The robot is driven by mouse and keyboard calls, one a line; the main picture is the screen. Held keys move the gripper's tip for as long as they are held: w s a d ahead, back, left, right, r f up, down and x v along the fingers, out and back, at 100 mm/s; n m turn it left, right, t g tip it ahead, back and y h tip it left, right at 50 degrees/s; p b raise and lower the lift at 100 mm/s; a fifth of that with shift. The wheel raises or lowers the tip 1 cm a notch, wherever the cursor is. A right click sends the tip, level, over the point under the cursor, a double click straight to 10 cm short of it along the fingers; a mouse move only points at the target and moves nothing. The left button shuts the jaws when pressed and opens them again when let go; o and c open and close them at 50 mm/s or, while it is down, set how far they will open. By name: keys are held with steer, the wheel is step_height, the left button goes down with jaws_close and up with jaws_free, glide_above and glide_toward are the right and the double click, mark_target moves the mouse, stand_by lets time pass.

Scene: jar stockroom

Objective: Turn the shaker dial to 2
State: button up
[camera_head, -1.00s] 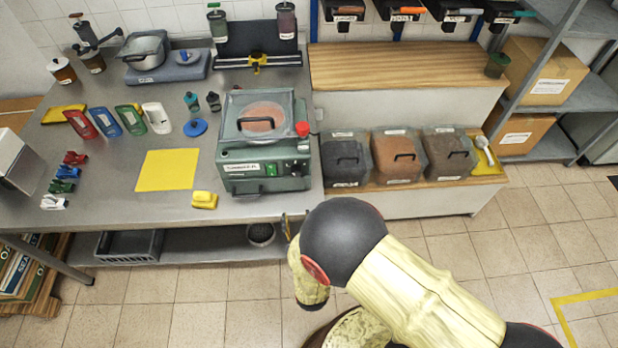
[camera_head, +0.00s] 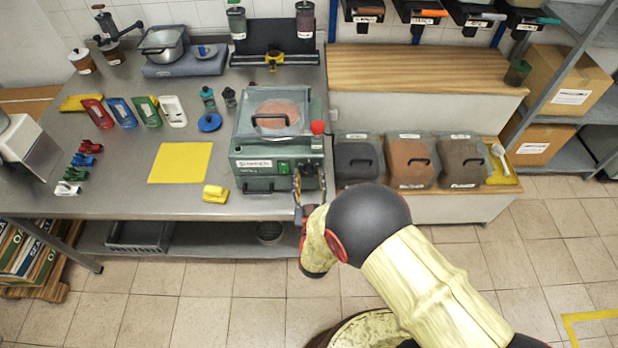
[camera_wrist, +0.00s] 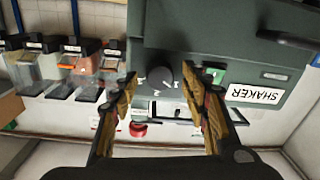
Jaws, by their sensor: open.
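The shaker (camera_head: 243,165) is a dark green box with a clear lid, at the front edge of the steel bench. It carries a SHAKER label, readable in the wrist view (camera_wrist: 255,94). Its dial (camera_wrist: 160,77) is a dark round knob on the front panel with white marks around it; I cannot clearly read its setting. My gripper (camera_wrist: 159,82) is open, its fingers on either side of the dial in the picture; I cannot tell whether they touch it. In the head view my gripper (camera_head: 298,192) is at the shaker's front right, partly hidden by my arm.
A green switch (camera_wrist: 213,74) sits beside the dial. A red knob (camera_head: 317,127) stands at the shaker's right side. A yellow block (camera_head: 215,193) and yellow mat (camera_head: 180,162) lie to the left. Lidded bins (camera_head: 408,160) stand to the right.

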steer(key=shift+c, duration=1.1)
steer(key=c, duration=0.9)
steer(key=shift+c, duration=0.2)
steer(key=shift+w+f+m+b, duration=0.1)
steer(key=shift+m+b, duration=0.25)
steer(key=shift+m, duration=0.05)
steer(key=m+b, duration=0.5)
steer(key=shift+f+m, duration=0.15)
steer(key=shift+m, duration=0.15)
steer(key=m+b, duration=0.4)
steer(key=m, duration=0.1)
steer(key=shift+m+h+b, duration=0.3)
steer(key=shift+h+b, duration=0.1)
steer(key=o, duration=1.2)
steer(key=shift+c, duration=0.2)
